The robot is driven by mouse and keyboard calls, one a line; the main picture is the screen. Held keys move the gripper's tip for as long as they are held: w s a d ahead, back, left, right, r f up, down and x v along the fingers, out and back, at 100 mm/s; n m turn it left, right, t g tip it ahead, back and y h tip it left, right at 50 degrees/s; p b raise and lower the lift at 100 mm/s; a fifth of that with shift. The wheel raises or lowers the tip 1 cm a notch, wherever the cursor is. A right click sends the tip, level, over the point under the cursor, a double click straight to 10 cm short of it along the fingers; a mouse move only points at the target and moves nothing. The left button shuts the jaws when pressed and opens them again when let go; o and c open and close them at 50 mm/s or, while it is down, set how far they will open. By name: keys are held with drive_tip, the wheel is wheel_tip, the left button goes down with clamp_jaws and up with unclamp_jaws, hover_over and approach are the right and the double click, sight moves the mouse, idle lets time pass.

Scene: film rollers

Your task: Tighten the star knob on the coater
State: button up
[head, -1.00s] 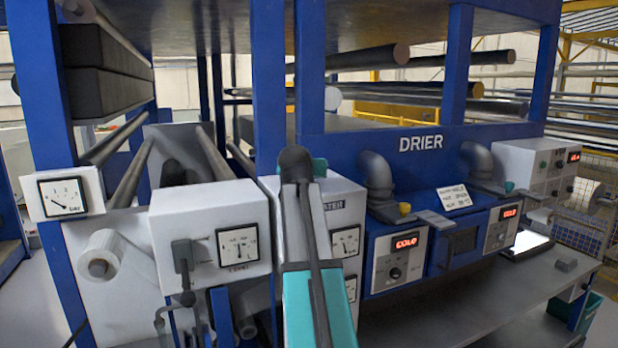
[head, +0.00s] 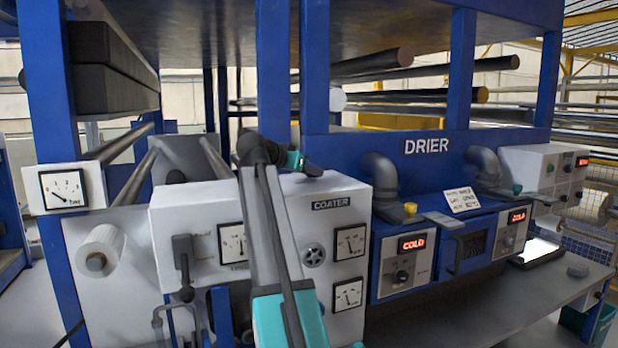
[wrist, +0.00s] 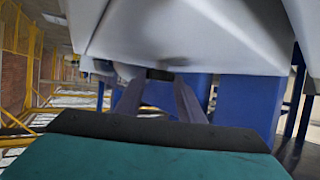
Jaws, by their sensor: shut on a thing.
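The coater (head: 295,222) is a white box with a COATER label, left of the drier. A round, grey, star-patterned knob (head: 314,257) sits on its front face, between dials, in plain sight and untouched. My gripper (head: 313,170) is above the coater's top edge and points right, well above that knob. In the wrist view its two dark fingers (wrist: 158,85) reach forward with a gap between them. A small dark thing shows at their tips; I cannot tell what it is. A pale housing fills the top of the wrist view.
Dials (head: 350,242) flank the star-patterned knob. A grey elbow duct (head: 382,180) stands right of the coater, with a small yellow cap (head: 410,208) near it. Blue posts (head: 314,70) rise behind my gripper. A lever (head: 183,258) hangs on the left box.

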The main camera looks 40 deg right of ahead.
drive_tip(key=shift+w+g, duration=0.1)
drive_tip(key=shift+g, duration=0.2)
drive_tip(key=o, duration=1)
drive_tip(key=shift+o, duration=0.2)
drive_tip(key=shift+a, duration=0.15)
drive_tip(key=b+v, duration=0.3)
drive_tip(key=v, duration=1)
drive_tip(key=shift+a+b, duration=0.25)
drive_tip(key=shift+b, duration=0.05)
drive_tip(key=shift+r, duration=0.1)
